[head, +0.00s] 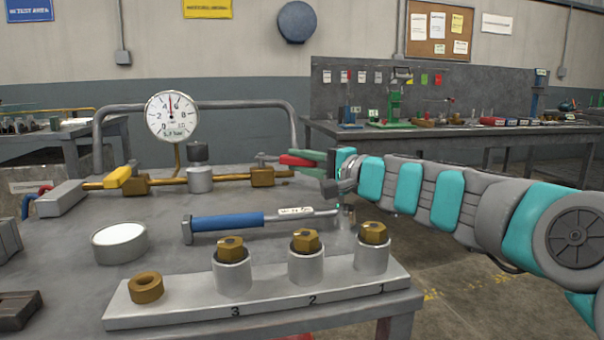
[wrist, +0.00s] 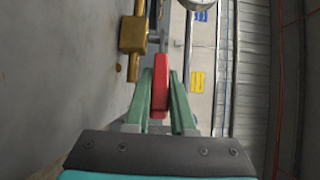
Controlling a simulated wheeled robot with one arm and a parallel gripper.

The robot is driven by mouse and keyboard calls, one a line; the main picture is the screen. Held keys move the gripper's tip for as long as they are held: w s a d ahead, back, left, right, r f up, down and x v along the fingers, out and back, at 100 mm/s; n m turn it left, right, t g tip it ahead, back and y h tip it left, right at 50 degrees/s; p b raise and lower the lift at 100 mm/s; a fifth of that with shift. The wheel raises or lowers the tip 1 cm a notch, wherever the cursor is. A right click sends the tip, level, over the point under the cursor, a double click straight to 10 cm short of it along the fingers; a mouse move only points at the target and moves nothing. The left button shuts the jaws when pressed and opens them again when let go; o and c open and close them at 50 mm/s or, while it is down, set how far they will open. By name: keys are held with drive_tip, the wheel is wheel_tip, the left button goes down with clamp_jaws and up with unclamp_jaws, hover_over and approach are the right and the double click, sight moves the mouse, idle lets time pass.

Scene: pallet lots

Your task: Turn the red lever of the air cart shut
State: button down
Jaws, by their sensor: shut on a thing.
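The red lever (head: 297,160) sits at the right end of the brass pipe line on the cart top, beside a brass valve body (head: 262,176). In the wrist view the red lever (wrist: 160,84) lies between the two green fingers of my gripper (wrist: 160,105), which is shut on it. In the head view my gripper (head: 312,162) reaches in from the right. The brass valve body also shows in the wrist view (wrist: 132,34). A yellow lever (head: 118,177) is at the left of the line. The round gauge (head: 172,117) stands above the pipe, its needle pointing near the top.
A blue-handled tool (head: 228,222) lies in front of the pipe. A numbered block (head: 170,312) with brass fittings on posts and a loose brass nut (head: 146,287) is at the front. A round white-topped tin (head: 119,243) is at left. A grey frame rail (head: 240,104) runs behind.

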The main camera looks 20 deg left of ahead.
drive_tip(key=shift+s+f+m+t+h+b, duration=0.15)
drive_tip(key=shift+s+m+t+h+b, duration=0.15)
drive_tip(key=shift+s+m+t+b, duration=0.15)
drive_tip(key=shift+t, duration=0.25)
drive_tip(key=c, duration=0.8)
unclamp_jaws()
drive_tip(key=shift+o, duration=0.2)
drive_tip(key=v, duration=0.7)
drive_tip(key=shift+s+d, duration=0.1)
drive_tip(key=shift+d, duration=0.2)
drive_tip(key=shift+c, duration=0.4)
